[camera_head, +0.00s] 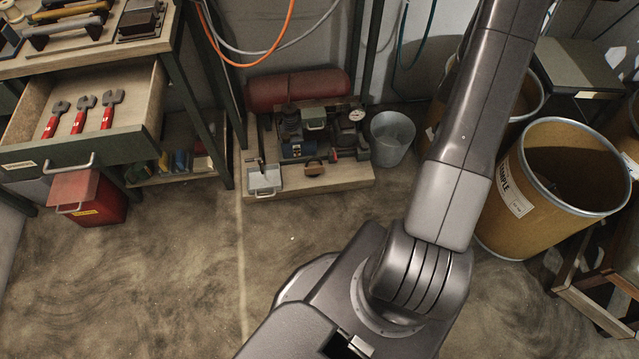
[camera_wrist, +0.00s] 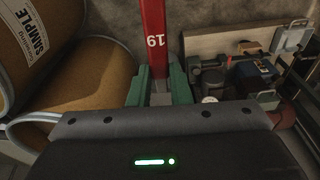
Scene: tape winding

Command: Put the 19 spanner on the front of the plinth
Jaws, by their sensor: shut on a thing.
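The 19 spanner (camera_wrist: 154,35) shows in the wrist view as a red handle marked 19. My gripper (camera_wrist: 158,86) is shut on it, with a green finger on each side. The handle runs up out of the top of the picture, and the spanner's head is not clearly seen. The plinth (camera_head: 340,177) is a low wooden platform on the floor at the centre back of the head view. It also shows in the wrist view (camera_wrist: 205,43), to the right of the spanner. My gripper is not visible in the head view.
A compressor-like machine (camera_head: 318,135) and a small grey tray (camera_head: 264,181) are on the plinth. A grey bucket (camera_head: 392,138) stands right of it. An open drawer (camera_head: 80,150) holds three red-handled spanners (camera_head: 80,114). A large drum (camera_head: 510,215) stands at right. Open floor lies in front.

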